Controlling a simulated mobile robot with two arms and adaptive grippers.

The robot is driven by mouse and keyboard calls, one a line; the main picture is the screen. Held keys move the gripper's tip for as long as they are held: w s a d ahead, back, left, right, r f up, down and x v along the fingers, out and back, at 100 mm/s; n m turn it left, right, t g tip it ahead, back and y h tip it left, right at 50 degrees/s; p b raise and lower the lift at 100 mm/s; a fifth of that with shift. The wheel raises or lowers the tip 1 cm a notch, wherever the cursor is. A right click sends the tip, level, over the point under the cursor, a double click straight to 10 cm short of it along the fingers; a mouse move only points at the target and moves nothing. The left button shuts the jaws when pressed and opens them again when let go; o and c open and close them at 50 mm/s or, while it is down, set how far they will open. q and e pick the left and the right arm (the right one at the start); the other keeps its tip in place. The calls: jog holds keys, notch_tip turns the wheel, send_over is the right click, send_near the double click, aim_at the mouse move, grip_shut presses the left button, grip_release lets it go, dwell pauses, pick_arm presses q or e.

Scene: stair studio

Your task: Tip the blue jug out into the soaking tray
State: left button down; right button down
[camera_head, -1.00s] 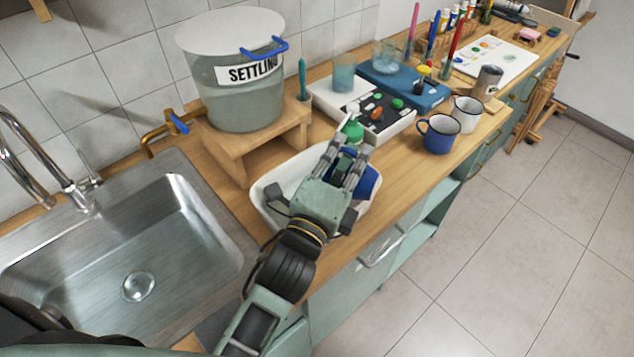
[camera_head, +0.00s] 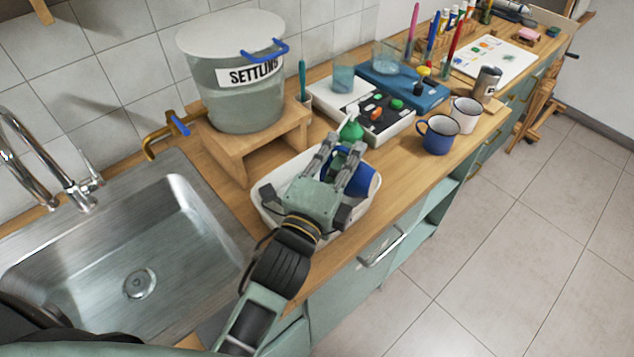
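The blue jug (camera_head: 363,181) is over the right part of the white soaking tray (camera_head: 268,207), tilted, and largely hidden behind my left gripper (camera_head: 337,162). The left gripper reaches in from the lower left above the tray, with its fingers around the jug; they look shut on it, though the contact is partly hidden. The jug's mouth and anything inside it are not clearly visible. The tray stands on the wooden counter, and the gripper covers much of its inside. My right gripper is not in view.
A steel sink (camera_head: 130,270) lies left of the tray. A settling bucket (camera_head: 235,85) stands behind on a wooden stand (camera_head: 243,145). A blue mug (camera_head: 439,136) and a white mug (camera_head: 465,115) stand to the right.

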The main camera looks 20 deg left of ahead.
pick_arm(q)
jog(key=shift+a+r, duration=0.1)
jog(key=shift+r, duration=0.05)
jog(key=shift+w+a+r+n+p, duration=0.15)
jog(key=shift+a+n+p, duration=0.5)
jog(key=shift+n, duration=0.25)
jog(key=shift+a+n+y, duration=0.35)
jog(key=shift+n+y, duration=0.05)
jog(key=shift+w+a, duration=0.1)
jog(key=shift+a, duration=0.05)
